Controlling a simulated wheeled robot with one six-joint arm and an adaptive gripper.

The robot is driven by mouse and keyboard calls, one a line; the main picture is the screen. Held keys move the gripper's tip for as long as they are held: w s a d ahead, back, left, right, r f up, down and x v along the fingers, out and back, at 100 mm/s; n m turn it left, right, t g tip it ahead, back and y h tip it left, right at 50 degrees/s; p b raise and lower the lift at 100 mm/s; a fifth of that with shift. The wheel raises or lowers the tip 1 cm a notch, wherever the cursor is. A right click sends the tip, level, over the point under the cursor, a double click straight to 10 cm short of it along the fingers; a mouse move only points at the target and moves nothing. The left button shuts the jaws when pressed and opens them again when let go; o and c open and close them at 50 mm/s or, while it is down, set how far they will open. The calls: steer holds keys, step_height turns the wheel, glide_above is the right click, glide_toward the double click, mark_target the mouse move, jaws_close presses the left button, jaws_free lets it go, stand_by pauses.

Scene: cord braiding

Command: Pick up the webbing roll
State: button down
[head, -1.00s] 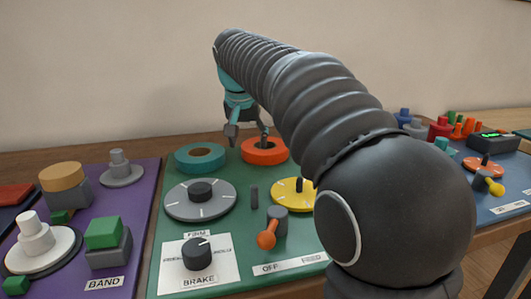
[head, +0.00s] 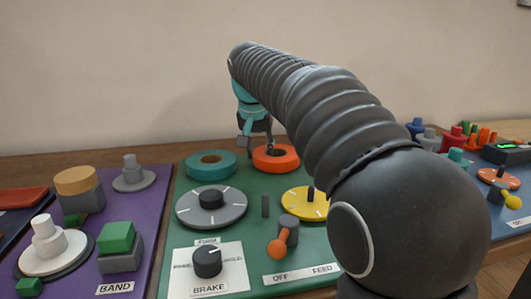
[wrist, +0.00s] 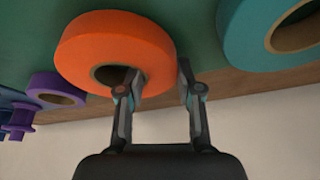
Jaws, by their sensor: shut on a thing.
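The webbing roll appears to be the orange roll (head: 289,164), a thick ring at the back of the green board; no label on it can be read. In the wrist view the orange roll (wrist: 95,45) has one finger at its centre hole and the other outside its rim. My gripper (head: 258,148) is shut on the ring's wall, and its fingers also show in the wrist view (wrist: 155,78). I cannot tell any gap between roll and board. A teal roll (head: 192,163) lies just left of it, apart from the gripper.
A grey dial (head: 230,209), a yellow dial (head: 294,208), an orange-tipped lever (head: 280,245) and a brake knob (head: 207,263) stand in front on the green board. A purple board (head: 146,228) with blocks lies left. My arm hides part of the board's right side.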

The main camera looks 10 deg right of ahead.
mark_target(263, 152)
steer(key=r, duration=0.2)
steer(key=d+r+p, duration=0.1)
steer(key=r, duration=0.1)
steer(key=shift+s+r, duration=0.1)
steer(key=shift+r, duration=0.25)
steer(key=s+d+r+p, duration=0.1)
steer(key=s+d+r, duration=0.2)
steer(key=d+r, duration=0.3)
steer(key=d, duration=0.4)
steer(key=shift+s, duration=0.2)
